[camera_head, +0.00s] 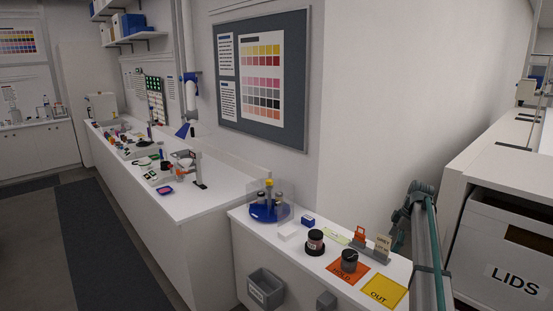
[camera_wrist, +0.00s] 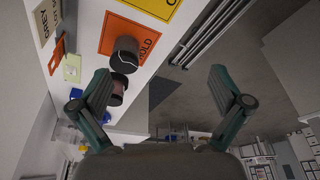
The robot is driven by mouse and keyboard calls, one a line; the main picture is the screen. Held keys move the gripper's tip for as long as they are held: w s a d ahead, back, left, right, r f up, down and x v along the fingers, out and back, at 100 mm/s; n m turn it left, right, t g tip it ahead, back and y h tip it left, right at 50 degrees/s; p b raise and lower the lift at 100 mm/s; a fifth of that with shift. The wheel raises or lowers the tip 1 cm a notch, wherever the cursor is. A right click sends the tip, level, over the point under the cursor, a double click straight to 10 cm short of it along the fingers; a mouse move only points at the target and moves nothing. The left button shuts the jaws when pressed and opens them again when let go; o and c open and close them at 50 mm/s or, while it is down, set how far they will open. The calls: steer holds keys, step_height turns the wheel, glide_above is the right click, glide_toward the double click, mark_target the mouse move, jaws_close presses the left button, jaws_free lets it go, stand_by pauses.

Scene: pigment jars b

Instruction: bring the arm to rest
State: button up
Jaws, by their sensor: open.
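My gripper (camera_wrist: 160,76) is open in the wrist view, its two fingers wide apart with nothing between them. In the head view my arm (camera_head: 428,245) stands at the right, beside the right end of the counter; I cannot make out the fingertips there. A dark jar (camera_head: 348,260) stands on the orange HOLD mat (camera_head: 338,275). A second dark jar (camera_head: 315,240) stands to its left on a dark round pad. Both jars also show in the wrist view, beyond the left finger, the HOLD one (camera_wrist: 125,55) and the other (camera_wrist: 118,86). Neither is held.
The yellow OUT mat (camera_head: 384,292) is bare. Grey holders with cards (camera_head: 372,246) stand behind the mats. A blue round stand (camera_head: 268,208) with a clear shield is at the counter's left. A LIDS bin (camera_head: 505,255) is at the right. Bare floor (camera_wrist: 205,75) shows between my fingers.

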steer(key=s+a+f+m+h, duration=0.1)
steer(key=s+a+f+m, duration=0.5)
steer(key=s+a+f, duration=0.9)
steer(key=s+a+f+m+h, duration=0.1)
steer(key=s+a+f+m, duration=0.4)
steer(key=s, duration=0.5)
steer(key=s+a+f+m+h, duration=0.1)
steer(key=s+a+f+m, duration=0.2)
steer(key=s+a+f, duration=0.5)
steer(key=s+f+g+b, duration=0.7)
steer(key=s+f+b, duration=0.3)
steer(key=s+f, duration=1.8)
steer(key=shift+s+d+g, duration=0.3)
steer(key=shift+s+d, duration=0.05)
steer(key=shift+s, duration=0.9)
